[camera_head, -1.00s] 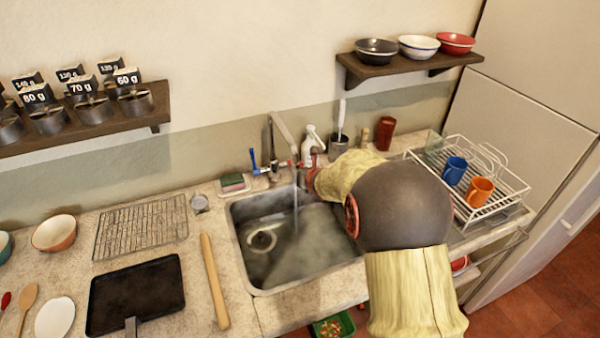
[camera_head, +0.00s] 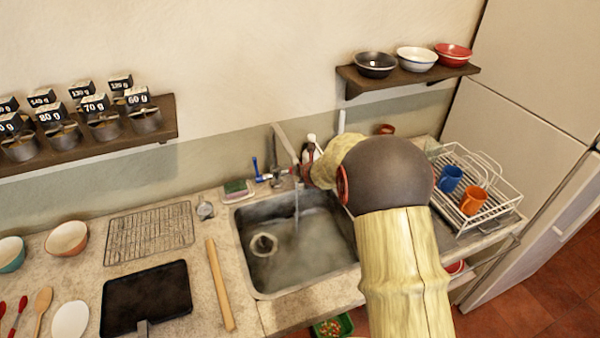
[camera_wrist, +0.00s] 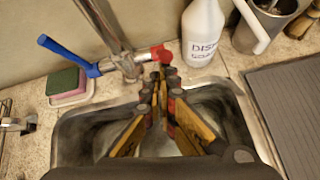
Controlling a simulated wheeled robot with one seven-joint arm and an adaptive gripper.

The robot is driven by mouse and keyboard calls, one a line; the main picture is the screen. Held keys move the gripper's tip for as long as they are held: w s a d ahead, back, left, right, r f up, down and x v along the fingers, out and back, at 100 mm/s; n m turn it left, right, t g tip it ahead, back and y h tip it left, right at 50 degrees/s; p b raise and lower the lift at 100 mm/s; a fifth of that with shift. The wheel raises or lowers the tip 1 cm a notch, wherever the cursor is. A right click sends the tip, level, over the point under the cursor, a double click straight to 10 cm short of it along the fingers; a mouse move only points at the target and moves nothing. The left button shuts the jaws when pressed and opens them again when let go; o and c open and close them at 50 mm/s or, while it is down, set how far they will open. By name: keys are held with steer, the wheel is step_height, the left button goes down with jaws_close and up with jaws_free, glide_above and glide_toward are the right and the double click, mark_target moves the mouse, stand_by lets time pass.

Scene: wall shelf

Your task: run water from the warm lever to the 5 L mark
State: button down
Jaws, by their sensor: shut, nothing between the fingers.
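The steel tap (camera_head: 284,145) stands behind the sink (camera_head: 262,290); its blue lever (camera_head: 256,168) sticks out to the left. In the wrist view the blue lever (camera_wrist: 68,54) and the red lever (camera_wrist: 160,54) flank the tap's base. A thin water stream (camera_head: 296,205) falls from the spout. Water (camera_head: 300,245) covers the basin floor, looks hazy, and the round drain (camera_head: 263,245) shows through. No litre mark can be read. My gripper (camera_wrist: 159,74) is shut and empty, its fingertips right by the red lever; contact cannot be told. My arm hides it in the head view.
A white dish soap bottle (camera_wrist: 202,32) stands close right of the red lever. A sponge (camera_wrist: 66,82) lies left of the tap. A dish rack (camera_head: 495,205) with mugs stands on the right. A rolling pin (camera_head: 220,285) and dark tray (camera_head: 147,297) lie left of the sink.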

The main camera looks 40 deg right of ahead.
steer(key=shift+w+d+r+p, duration=0.25)
steer(key=shift+w+r+p, duration=0.6)
steer(key=shift+w+p, duration=0.05)
steer(key=shift+w+d+r+p, duration=0.25)
steer(key=shift+w+r+p, duration=0.6)
steer(key=shift+w, duration=0.1)
steer(key=s+f+b, duration=0.2)
steer(key=s+a+f+b, duration=0.1)
steer(key=s+b, duration=0.1)
steer(key=shift+f, duration=0.35)
steer(key=shift+f+b, duration=0.1)
steer(key=shift+b, duration=0.3)
